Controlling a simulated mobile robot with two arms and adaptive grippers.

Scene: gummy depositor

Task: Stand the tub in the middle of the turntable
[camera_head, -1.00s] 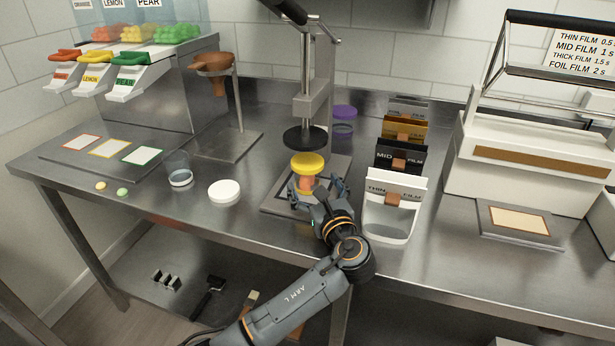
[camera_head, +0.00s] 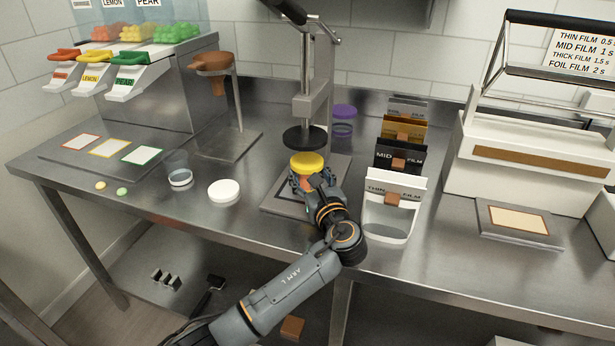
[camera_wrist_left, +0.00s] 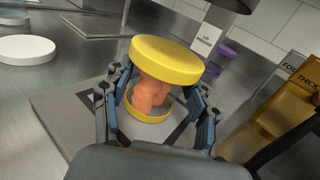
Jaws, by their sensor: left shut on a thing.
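The tub (camera_wrist_left: 153,92) is clear with a yellow lid (camera_head: 307,162) and orange contents, and it has a yellow ring at its base. It stands on the grey base plate of the lid press (camera_head: 272,199), below the press's black round pad (camera_head: 305,137). My left gripper (camera_head: 305,187) is around the tub's body from the front. In the left wrist view the gripper's fingers (camera_wrist_left: 158,112) are on both sides of the tub, under the lid. The gripper partly hides the tub in the head view. I cannot make out a turntable. My right gripper is out of view.
A white round lid (camera_head: 224,191) and a clear tub with a white ring (camera_head: 180,179) lie to the left. Film holders (camera_head: 393,195) stand close on the right. A purple-lidded tub (camera_head: 343,112) is behind. The front counter between the white lid and press is clear.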

